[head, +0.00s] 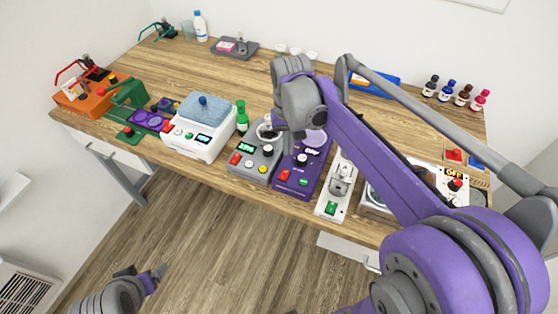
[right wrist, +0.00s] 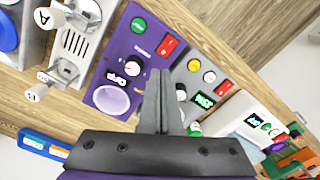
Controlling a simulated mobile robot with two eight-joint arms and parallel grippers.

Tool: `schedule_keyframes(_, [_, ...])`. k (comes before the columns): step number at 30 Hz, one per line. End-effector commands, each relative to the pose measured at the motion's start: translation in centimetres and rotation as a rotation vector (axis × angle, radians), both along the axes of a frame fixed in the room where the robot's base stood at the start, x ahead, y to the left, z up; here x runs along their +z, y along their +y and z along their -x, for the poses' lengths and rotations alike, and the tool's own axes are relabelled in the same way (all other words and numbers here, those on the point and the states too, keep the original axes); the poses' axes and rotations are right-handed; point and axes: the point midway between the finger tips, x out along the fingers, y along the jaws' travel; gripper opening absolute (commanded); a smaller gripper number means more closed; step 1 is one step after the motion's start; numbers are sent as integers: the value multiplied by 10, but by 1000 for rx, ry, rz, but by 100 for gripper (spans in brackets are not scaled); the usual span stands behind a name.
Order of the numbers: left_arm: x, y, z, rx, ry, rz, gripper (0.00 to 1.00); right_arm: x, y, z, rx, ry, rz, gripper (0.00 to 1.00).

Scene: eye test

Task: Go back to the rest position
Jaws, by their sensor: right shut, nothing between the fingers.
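My right gripper (head: 284,138) hangs over the front middle of the wooden table, above the grey device and the purple device. In the right wrist view its two fingers (right wrist: 163,100) are together, with nothing between them. The purple device (head: 298,172) has a round pale plate, a dial, and red and green buttons; it also shows in the right wrist view (right wrist: 120,62). The grey device (head: 253,164) stands left of it, partly hidden by the gripper. My left gripper (head: 146,272) is low at the bottom left, off the table, its fingers apart and empty.
The wooden table (head: 160,66) carries a white device with a blue top (head: 199,138), a green bottle (head: 242,117), a white stand (head: 334,196) and an orange box (head: 84,98). Small bottles (head: 447,90) stand at the back right. Floor (head: 215,235) before the table is clear.

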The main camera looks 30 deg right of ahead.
Motion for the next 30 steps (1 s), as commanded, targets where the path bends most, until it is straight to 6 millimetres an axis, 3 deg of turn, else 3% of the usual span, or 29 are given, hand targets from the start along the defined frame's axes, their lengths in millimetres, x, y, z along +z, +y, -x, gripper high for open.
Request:
schedule_keyframes(10, [0,0,0,0,0,0,85,-1,6,9,20,-29,5,0])
schedule_keyframes(16, [0,0,0,0,0,0,85,-14,32,54,126,-179,30,0])
schedule_keyframes(22, [0,0,0,0,0,0,85,-42,55,103,247,-363,62,0])
schedule_keyframes(30, [0,0,0,0,0,0,85,-69,67,133,328,-496,85,0])
